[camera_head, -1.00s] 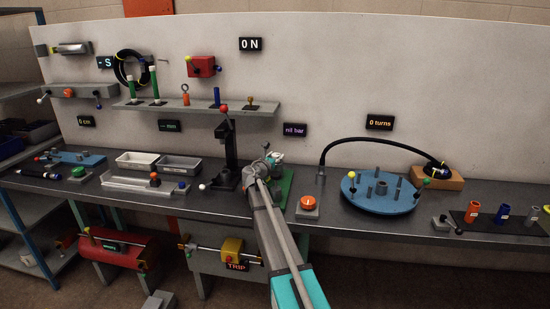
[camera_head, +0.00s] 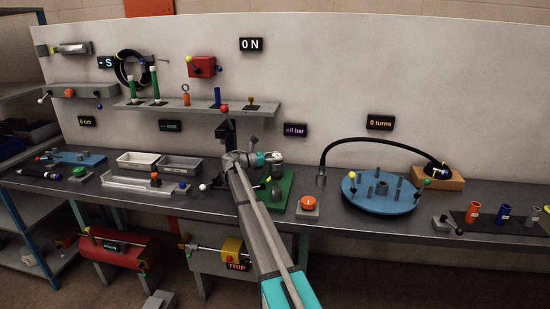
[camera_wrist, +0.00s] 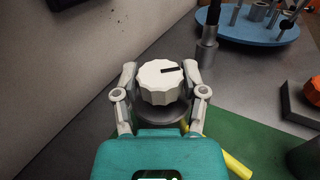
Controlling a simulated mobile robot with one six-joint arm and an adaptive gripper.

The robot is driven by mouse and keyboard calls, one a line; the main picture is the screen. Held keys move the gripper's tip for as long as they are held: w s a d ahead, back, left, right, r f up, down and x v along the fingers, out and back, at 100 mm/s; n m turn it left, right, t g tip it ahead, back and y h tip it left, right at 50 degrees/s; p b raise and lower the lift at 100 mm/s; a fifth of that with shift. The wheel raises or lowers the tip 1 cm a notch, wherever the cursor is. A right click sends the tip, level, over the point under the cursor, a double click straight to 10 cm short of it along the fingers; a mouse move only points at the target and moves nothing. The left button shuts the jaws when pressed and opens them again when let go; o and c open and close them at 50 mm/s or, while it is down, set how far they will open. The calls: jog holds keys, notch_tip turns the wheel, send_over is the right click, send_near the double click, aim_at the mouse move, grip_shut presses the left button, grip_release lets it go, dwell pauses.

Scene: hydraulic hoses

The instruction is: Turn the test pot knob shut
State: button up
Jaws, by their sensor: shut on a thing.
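The test pot knob (camera_wrist: 160,82) is a white, scalloped knob with a dark slot mark on its top, seen in the wrist view. It sits on a grey round body just below it. My gripper (camera_wrist: 160,88) has one finger on each side of the knob and is shut on it. The mark points to the right in the wrist view. In the head view my gripper (camera_head: 268,158) is above the green base plate (camera_head: 285,190), and my arm hides most of the test pot.
An orange button box (camera_head: 308,205) stands right of the green plate. A blue round plate with posts (camera_head: 378,204) is further right. A dark press column (camera_head: 229,135) stands behind my arm. A yellow rod (camera_wrist: 237,166) shows low in the wrist view.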

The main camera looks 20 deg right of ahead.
jog(key=shift+w+m+g+y, duration=0.2)
jog(key=shift+m+g, duration=0.3)
jog(key=shift+g, duration=0.25)
jog(key=shift+w+m+g+y, duration=0.1)
jog(key=shift+w+m+g, duration=0.1)
jog(key=shift+m+g, duration=0.45)
jog(key=o, duration=1)
jog(key=shift+a+g, duration=0.1)
jog(key=shift+g, duration=0.2)
jog(key=shift+o, duration=0.8)
jog(key=shift+s, duration=0.2)
jog(key=v, duration=0.7)
jog(key=shift+a, duration=0.25)
